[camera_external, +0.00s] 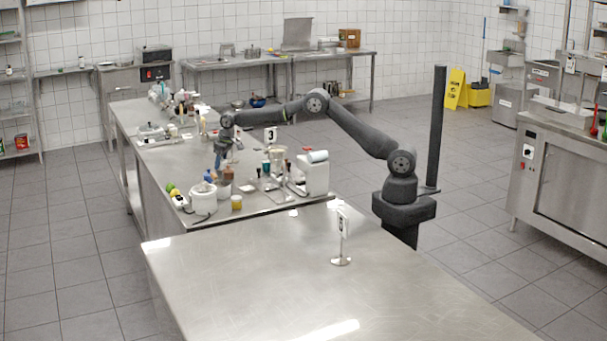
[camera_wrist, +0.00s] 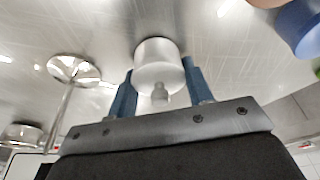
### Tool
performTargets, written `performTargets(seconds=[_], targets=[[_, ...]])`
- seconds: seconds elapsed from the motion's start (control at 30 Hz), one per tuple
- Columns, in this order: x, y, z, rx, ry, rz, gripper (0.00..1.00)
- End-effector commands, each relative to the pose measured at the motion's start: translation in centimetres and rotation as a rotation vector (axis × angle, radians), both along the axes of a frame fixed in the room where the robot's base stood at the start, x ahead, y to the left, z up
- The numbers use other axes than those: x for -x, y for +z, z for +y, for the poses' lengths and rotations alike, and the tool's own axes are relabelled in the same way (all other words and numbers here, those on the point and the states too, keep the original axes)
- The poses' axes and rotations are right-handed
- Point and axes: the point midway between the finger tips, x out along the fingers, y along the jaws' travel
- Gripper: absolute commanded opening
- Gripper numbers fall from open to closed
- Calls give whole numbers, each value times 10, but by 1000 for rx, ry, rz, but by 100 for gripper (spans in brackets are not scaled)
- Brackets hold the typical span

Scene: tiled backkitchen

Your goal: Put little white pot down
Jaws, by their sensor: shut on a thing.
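In the wrist view, the little white pot (camera_wrist: 157,55) is between the two blue fingers of my gripper (camera_wrist: 159,70). The fingers are shut on its sides, and a small pale knob points toward the camera. Steel worktop shows behind the pot; I cannot tell whether the pot touches it. In the external view, my gripper (camera_external: 219,155) points down over the cluttered steel counter (camera_external: 165,208). The pot is too small to make out clearly there.
A round metal stand base (camera_wrist: 74,69) is left of the pot in the wrist view, and a blue object (camera_wrist: 300,25) is at upper right. In the external view, a white cooker (camera_external: 204,201) and yellow jar (camera_external: 236,202) stand nearby. The front table (camera_external: 270,265) is mostly clear.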

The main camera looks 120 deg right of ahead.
Motion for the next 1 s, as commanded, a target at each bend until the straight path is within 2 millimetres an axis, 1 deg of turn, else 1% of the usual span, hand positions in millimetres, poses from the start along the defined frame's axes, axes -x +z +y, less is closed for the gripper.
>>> performTargets(seconds=[0.03,0.07,0.1,0.17,0.43,0.57,0.67,0.9,1.0], targets=[[0,-2,0,0,0,0,0],[0,-2,0,-1,0,1,48],[0,-2,0,-1,0,1,56],[0,-2,0,-1,0,1,68],[0,-1,0,0,0,0,68],[1,7,1,1,0,-1,68],[3,22,3,2,0,-2,68],[13,73,14,1,0,-3,68],[17,90,17,1,0,-2,68]])
